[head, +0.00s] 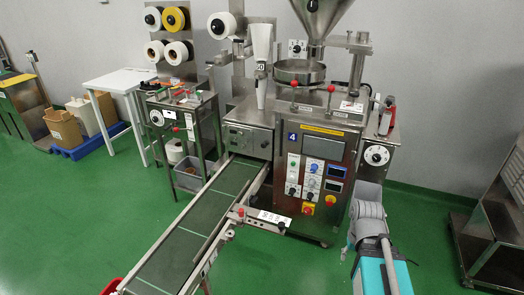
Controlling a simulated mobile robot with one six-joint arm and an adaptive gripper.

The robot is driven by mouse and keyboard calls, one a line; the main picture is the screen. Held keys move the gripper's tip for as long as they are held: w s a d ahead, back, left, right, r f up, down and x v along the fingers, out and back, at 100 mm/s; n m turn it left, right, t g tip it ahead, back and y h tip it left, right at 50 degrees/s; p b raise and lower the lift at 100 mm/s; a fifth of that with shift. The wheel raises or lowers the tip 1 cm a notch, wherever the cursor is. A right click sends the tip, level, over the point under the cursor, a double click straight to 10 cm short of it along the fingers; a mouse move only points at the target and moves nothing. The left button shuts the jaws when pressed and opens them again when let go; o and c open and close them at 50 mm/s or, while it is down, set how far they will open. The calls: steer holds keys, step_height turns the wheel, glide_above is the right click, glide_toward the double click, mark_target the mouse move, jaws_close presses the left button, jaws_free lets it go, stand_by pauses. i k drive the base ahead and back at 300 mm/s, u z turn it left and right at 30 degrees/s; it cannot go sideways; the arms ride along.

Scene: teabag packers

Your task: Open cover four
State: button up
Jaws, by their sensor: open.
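The packing machine (345,165) with a blue "4" label (293,137) stands right of centre in the head view. A dark rectangular panel (325,146) is on its upper front, below a yellow strip. A round metal pan (300,72) sits under the hopper (318,18), with two red knobs (331,88) near it. I cannot tell which part is cover four or whether it is open. My grey and teal arm (370,222) shows at the lower right, in front of the machine's right side. My gripper cannot be made out.
A green conveyor (190,235) runs from the machine toward the lower left. A small bracket with a white label (270,216) juts out beside it. A steel stand with reels (175,50) and a white table (120,80) are left. A metal rack (490,235) is far right. Green floor is clear between.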

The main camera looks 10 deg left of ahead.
mark_target(253, 142)
steer(key=z, duration=0.1)
steer(key=i, duration=1.15)
steer(key=u, duration=0.4)
